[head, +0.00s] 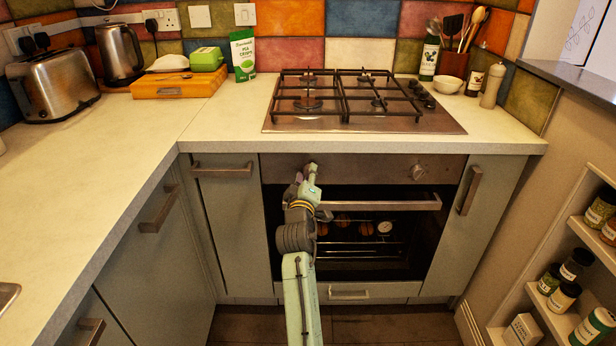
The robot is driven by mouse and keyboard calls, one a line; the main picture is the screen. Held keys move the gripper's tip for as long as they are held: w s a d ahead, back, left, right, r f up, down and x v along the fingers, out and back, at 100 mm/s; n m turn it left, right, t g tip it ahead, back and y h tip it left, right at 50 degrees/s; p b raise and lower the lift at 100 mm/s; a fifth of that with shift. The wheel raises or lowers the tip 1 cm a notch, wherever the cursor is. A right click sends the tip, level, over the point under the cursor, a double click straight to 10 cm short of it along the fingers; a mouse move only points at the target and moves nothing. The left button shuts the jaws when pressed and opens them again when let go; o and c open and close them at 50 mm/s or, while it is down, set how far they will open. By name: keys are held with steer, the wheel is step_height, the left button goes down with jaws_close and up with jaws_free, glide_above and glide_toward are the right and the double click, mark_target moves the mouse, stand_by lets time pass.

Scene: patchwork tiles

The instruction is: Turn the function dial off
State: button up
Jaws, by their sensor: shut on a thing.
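The oven's front panel (365,168) runs below the worktop, with one round dial (418,172) in plain view at its right. My gripper (312,168) is at the left part of this panel, shut on a dial there. The gripper hides most of that left dial, so its pointer and setting cannot be read. No markings are legible on the right dial either.
The oven handle (385,204) lies just below my gripper, and my arm passes in front of the oven. A gas hob (365,124) sits above. Cupboard handles (222,172) stick out at left. An open spice shelf (553,318) stands at right.

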steer(key=o, duration=1.2)
steer(key=shift+c, duration=0.2)
steer(key=s+a, duration=0.1)
steer(key=s, duration=1.1)
steer(key=shift+a, duration=0.1)
